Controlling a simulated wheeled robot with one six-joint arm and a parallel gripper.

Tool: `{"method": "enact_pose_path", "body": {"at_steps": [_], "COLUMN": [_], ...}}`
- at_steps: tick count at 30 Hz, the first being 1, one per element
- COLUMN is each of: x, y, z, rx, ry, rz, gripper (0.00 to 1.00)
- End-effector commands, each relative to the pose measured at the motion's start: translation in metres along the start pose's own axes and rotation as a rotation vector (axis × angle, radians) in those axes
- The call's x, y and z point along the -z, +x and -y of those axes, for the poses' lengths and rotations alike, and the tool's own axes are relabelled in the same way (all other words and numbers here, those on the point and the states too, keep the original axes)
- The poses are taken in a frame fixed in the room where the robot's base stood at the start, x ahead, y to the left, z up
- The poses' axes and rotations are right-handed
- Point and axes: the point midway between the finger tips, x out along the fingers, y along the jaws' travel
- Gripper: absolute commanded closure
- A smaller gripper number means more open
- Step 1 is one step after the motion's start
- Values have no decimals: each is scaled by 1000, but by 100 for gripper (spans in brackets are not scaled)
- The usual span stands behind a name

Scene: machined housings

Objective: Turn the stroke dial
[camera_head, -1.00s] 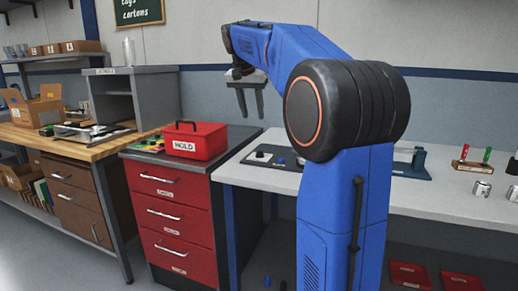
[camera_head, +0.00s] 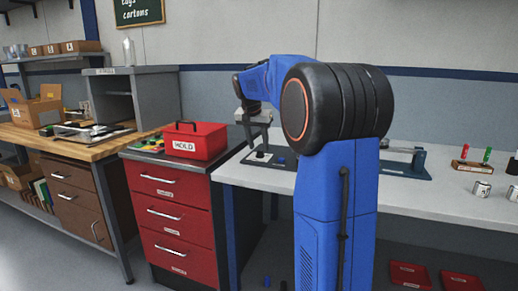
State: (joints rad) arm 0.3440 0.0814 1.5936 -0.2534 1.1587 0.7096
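A dark plate (camera_head: 250,160) lies on the white bench top, left of my arm. It carries a small blue knob (camera_head: 281,161) and a small dark upright part near its middle. I cannot tell which of these is the stroke dial, and no label is readable. My gripper (camera_head: 257,147) points down just above the plate, with its fingertips close around or just in front of the dark part. The fingers look apart. Whether they touch anything is too small to tell.
A red HOLD box (camera_head: 196,141) stands on the red drawer cabinet (camera_head: 168,213) to the left. A dark blue fixture with a metal bar (camera_head: 402,160) lies right of my arm. Red and green pegs on a wooden block (camera_head: 474,164) and metal cylinders (camera_head: 482,188) stand farther right.

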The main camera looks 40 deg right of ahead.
Motion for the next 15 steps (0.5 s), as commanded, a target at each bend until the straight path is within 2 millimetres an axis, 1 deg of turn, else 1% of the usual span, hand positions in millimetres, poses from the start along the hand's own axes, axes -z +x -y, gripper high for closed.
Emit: {"method": "enact_pose_path", "body": {"at_steps": [1,3,6,15], "x": [0,0,0,0], "y": [7,13,20,23], "z": [0,0,0,0], "rx": [-1,-1,0,0], "ry": [0,0,0,0], "rz": [1,1,0,0], "gripper": [61,61,61,61]}}
